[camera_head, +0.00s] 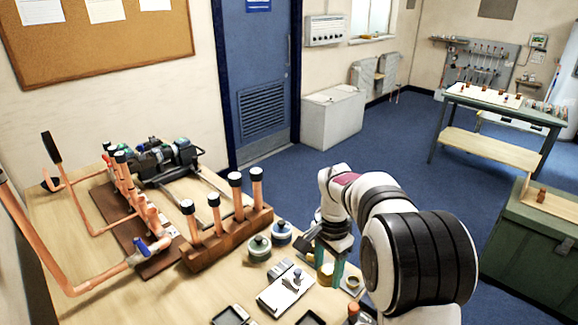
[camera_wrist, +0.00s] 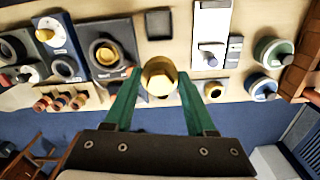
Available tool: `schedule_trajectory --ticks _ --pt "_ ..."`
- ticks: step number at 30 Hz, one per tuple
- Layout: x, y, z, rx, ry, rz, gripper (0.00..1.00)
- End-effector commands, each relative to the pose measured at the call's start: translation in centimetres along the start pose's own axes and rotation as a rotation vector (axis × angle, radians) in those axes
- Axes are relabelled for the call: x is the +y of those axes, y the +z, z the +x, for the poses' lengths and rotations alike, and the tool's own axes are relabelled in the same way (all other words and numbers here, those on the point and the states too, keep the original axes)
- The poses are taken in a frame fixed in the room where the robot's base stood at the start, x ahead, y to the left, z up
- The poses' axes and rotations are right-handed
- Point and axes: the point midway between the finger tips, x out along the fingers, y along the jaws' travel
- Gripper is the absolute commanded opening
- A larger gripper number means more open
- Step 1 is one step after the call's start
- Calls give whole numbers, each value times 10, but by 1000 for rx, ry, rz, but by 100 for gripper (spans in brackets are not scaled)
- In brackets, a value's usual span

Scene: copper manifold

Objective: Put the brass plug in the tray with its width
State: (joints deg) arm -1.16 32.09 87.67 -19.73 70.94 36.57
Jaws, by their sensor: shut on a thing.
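The brass plug (camera_wrist: 158,77) is held between the green fingers of my gripper (camera_wrist: 159,84) in the wrist view, its round end facing the camera. In the head view my gripper (camera_head: 328,277) is shut above the workbench, beside a white plate with a knob. Dark shallow trays lie on the bench: a narrow one (camera_wrist: 235,52) and another (camera_wrist: 158,24) in the wrist view, and two cut off at the lower edge of the head view, at left (camera_head: 231,315) and right (camera_head: 310,319). I cannot tell which tray matches the plug's width.
The white plate (camera_head: 285,288), two lidded tins (camera_head: 258,248) (camera_head: 280,234) and a wooden block with capped copper pipes (camera_head: 228,238) stand near my gripper. A small ring-shaped piece (camera_wrist: 214,91) lies by one finger. A dark square piece with a ring (camera_wrist: 106,51) is to the left.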

Motion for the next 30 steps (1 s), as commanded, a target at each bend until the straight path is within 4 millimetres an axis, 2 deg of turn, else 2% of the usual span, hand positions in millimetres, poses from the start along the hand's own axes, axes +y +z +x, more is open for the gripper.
schedule_trajectory --ticks 3,6,9,13,17,20,25,27,30 --pt "22 11 -45 6 -5 -272 0" --pt "45 24 -81 7 -4 -532 0" --pt "67 37 -107 5 -3 -755 0" --pt "83 47 -125 2 -4 -920 0" --pt "87 49 -127 0 -3 -962 0" --pt "95 45 -109 -5 5 -965 0" --pt "137 34 -36 -13 14 -974 0" --pt "157 36 -6 -13 10 -970 0" --pt "182 43 25 -9 3 -961 0"
